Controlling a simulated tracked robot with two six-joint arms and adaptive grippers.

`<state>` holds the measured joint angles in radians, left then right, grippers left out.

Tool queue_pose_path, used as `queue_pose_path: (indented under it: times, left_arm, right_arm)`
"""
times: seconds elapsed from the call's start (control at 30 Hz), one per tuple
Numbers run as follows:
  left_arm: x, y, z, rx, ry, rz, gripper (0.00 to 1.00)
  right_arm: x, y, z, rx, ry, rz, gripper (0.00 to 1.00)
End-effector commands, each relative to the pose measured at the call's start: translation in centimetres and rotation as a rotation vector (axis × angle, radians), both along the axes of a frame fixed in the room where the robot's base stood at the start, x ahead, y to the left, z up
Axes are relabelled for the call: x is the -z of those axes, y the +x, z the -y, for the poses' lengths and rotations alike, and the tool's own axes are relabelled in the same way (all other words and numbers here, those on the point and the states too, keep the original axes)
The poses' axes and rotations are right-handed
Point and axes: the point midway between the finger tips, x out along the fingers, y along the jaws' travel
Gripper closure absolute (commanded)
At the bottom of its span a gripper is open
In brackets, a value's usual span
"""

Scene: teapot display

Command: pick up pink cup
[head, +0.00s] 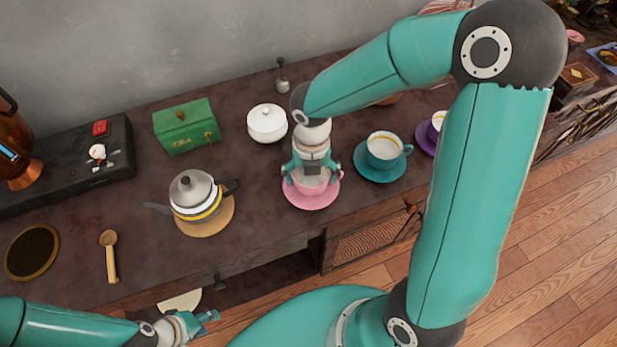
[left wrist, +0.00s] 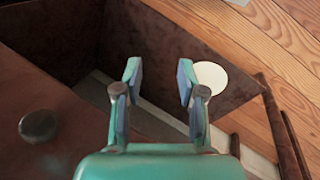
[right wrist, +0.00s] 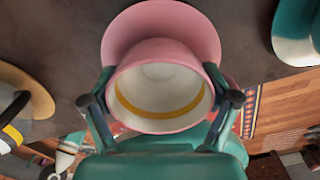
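The pink cup (head: 309,185) stands upright on its pink saucer (head: 312,201) at the counter's front. In the right wrist view the cup (right wrist: 160,114) shows its white inside with a yellow band, and the saucer (right wrist: 150,21) lies beyond it. My right gripper (head: 312,175) points down over the cup, with one finger on each side of its wall. In the right wrist view the fingers (right wrist: 160,88) sit close against the cup; whether they press on it is unclear. My left gripper (head: 208,324) is open and empty by the counter's front edge, also in the left wrist view (left wrist: 157,80).
A teal cup (head: 384,149) on a teal saucer stands just right, with a purple cup (head: 437,124) beyond. A teapot (head: 194,194) on a round mat is left. A white sugar bowl (head: 267,124) and green box (head: 186,126) stand behind.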

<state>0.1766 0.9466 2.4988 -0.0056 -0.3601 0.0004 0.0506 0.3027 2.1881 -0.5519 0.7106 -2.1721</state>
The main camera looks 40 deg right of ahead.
Motion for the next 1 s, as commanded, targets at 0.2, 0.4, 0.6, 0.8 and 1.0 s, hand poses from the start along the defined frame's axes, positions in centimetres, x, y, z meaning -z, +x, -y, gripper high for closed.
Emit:
queue_pose_path:
  times: [0.2, 0.4, 0.6, 0.8, 1.0]
  left_arm:
    - [0.0, 0.0, 0.0, 0.000, 0.000, 0.000, 0.60]
    - [0.0, 0.0, 0.0, 0.000, 0.000, 0.000, 0.60]
    - [-0.1, 0.0, 0.0, 0.000, 0.000, 0.000, 0.60]
    - [-0.4, 0.0, 0.0, 0.000, 0.000, 0.000, 0.60]
    - [-1.1, 0.0, 0.0, 0.000, 0.000, 0.000, 0.60]
  right_arm:
    - [0.0, 0.0, 0.0, 0.000, 0.000, 0.000, 0.55]
    - [0.0, 0.0, 0.0, 0.000, -0.001, 0.001, 0.54]
    - [-0.2, 0.1, 0.0, 0.000, 0.000, 0.002, 0.54]
    - [-1.6, 0.1, 0.0, 0.000, -0.001, 0.004, 0.55]
    - [-5.0, 0.2, 0.0, 0.000, -0.001, 0.008, 0.55]
